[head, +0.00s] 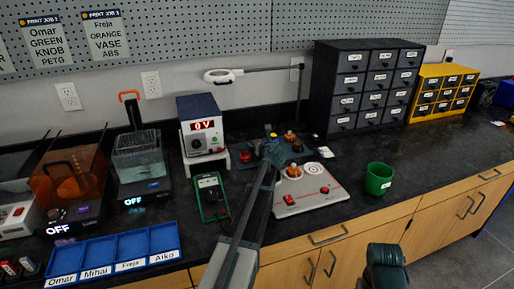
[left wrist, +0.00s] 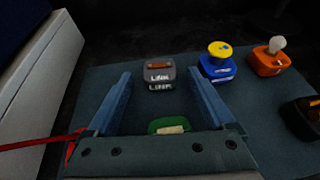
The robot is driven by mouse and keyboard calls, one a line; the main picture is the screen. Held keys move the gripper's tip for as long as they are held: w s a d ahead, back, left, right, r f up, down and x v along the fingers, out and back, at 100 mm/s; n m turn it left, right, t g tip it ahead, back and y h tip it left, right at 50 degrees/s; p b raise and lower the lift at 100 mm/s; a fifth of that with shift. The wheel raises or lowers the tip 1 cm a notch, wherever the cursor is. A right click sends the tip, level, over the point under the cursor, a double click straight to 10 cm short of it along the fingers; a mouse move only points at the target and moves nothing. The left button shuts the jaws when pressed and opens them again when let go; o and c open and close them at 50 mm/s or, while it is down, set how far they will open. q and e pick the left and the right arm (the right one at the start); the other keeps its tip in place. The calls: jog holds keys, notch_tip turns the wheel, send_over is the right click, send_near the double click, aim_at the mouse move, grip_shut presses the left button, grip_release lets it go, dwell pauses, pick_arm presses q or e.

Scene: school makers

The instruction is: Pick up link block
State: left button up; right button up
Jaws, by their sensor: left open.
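The link block (left wrist: 160,77) is a small dark grey block with a white "LINK" label and a brown-orange strip on top. In the left wrist view it sits on a dark mat (left wrist: 105,78), just beyond and between my fingertips. My left gripper (left wrist: 160,73) is open, with its two blue fingers apart and nothing held. In the head view my left gripper (head: 268,147) is over the mat by the small blocks. I cannot pick out the link block there.
A blue block with a yellow knob (left wrist: 217,64) stands close right of the link block. A green piece (left wrist: 169,126) lies between the finger bases. A power supply (head: 203,140) stands left of the mat.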

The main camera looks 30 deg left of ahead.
pick_arm(q)
jog(key=shift+w+a+f, duration=0.25)
jog(key=shift+w+a, duration=0.1)
jog(key=shift+s+r, duration=0.1)
grip_shut()
jog(key=shift+r, duration=0.1)
jog(key=shift+r+p, duration=0.55)
jog(key=shift+p, duration=0.15)
notch_tip(320, 180, up, 3)
jog(key=p, duration=0.3)
jog(key=s+d, duration=0.3)
jog(key=d, duration=0.1)
jog(key=s+d, duration=0.3)
jog(key=d, duration=0.1)
jog(key=s+d, duration=0.3)
jog(key=d, duration=0.1)
jog(key=shift+s+d+r+p, duration=0.3)
jog(key=shift+s+d+r, duration=0.05)
jog(key=shift+s, duration=0.05)
